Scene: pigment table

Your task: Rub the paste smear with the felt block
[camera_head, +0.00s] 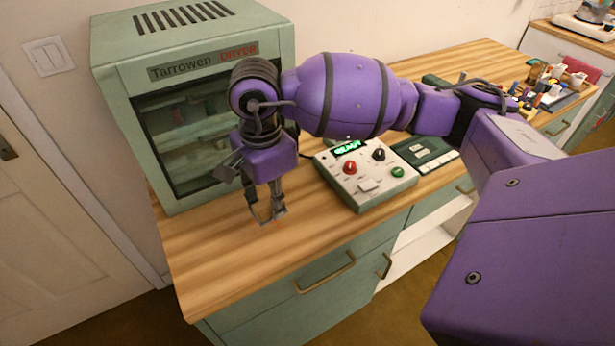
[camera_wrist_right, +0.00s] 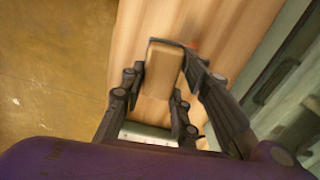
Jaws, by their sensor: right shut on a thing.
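My right gripper (camera_head: 268,214) points down over the left front part of the wooden worktop, in front of the dryer. In the wrist view its fingers are shut on a tan felt block (camera_wrist_right: 163,70), close to the worktop. I cannot tell whether the block touches the wood. A faint reddish mark (camera_wrist_right: 194,44) shows on the wood beside the block; it may be the paste smear, mostly hidden by the block and finger. In the head view the block is hard to tell from the wood. My left gripper is not in view.
A green dryer (camera_head: 120,70) stands behind and left of the gripper. A control box (camera_head: 345,190) with knobs and a lit display stands to the right. The worktop's front edge (camera_head: 290,268) is close. Jars and small items (camera_head: 545,85) crowd the far right end.

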